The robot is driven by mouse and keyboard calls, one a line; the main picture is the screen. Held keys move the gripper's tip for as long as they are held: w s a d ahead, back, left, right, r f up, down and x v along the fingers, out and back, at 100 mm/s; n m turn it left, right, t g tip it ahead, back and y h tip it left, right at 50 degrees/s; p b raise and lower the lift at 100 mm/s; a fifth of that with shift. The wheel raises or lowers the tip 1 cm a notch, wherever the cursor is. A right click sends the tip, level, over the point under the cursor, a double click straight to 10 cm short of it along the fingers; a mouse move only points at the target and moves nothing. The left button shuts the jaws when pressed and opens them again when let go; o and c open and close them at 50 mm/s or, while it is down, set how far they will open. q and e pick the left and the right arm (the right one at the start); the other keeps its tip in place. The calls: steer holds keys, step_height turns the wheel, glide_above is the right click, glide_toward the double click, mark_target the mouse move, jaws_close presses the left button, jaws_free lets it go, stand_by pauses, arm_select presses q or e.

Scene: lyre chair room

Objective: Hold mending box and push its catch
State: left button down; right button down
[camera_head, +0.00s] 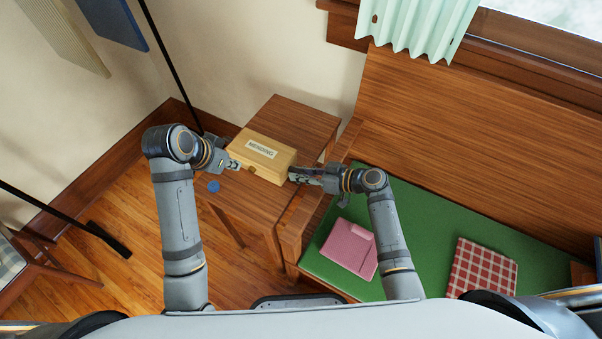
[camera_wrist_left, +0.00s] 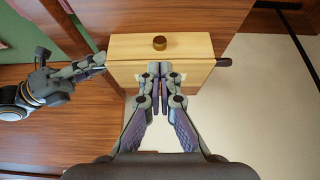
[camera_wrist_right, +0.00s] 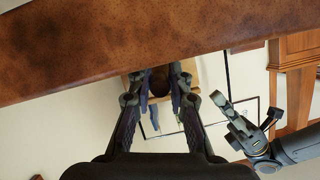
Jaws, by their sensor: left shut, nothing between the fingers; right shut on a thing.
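The mending box (camera_head: 275,166) is a pale wooden box with a "MENDING" label on its lid, standing shut on a small wooden table. Its catch, a round brass knob (camera_wrist_left: 160,43), sits on the front face and shows small in the head view (camera_head: 252,170). My left gripper (camera_head: 236,165) is shut and empty near the box's left front; in the left wrist view its fingertips (camera_wrist_left: 160,68) overlap the label. My right gripper (camera_head: 292,178) is at the box's right end, shut on what appears to be a dark brown end tab (camera_wrist_right: 160,80). A similar tab (camera_wrist_left: 224,62) projects from the other end.
To the right is a bench with a green seat (camera_head: 400,200), a pink folded thing (camera_head: 350,247) and a red checked cushion (camera_head: 482,268). The wall stands close behind the table.

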mark_target(252, 170)
stand_by(0.8)
arm_select(q)
steer(key=a+f+m, duration=0.1)
steer(key=f, duration=0.1)
steer(key=s+a+f+m, duration=0.1)
steer(key=f+m, duration=0.1)
steer(key=s+a+f+m+t, duration=0.1)
steer(key=f, duration=0.1)
steer(key=shift+s+f+h, duration=0.25)
steer(key=shift+f+h, duration=0.05)
steer(key=shift+h, duration=0.1)
steer(key=s+f+m, duration=0.1)
steer(key=s+m, duration=0.1)
steer(key=s+a+f+m+h, duration=0.1)
steer(key=f+m, duration=0.1)
steer(key=shift+s+a+t, duration=0.15)
steer(key=shift+s+t, duration=0.25)
steer(key=shift+s+m+h, duration=0.3)
steer(key=shift+w, duration=0.2)
steer(key=shift+w+d, duration=0.75)
steer(key=shift+w, duration=0.45)
steer(key=shift+w+d, duration=0.8)
steer(key=shift+w, duration=0.4)
steer(key=shift+w+d, duration=0.75)
steer(key=shift+w, duration=0.45)
steer(key=shift+w, duration=0.1)
steer(key=shift+w+d, duration=0.25)
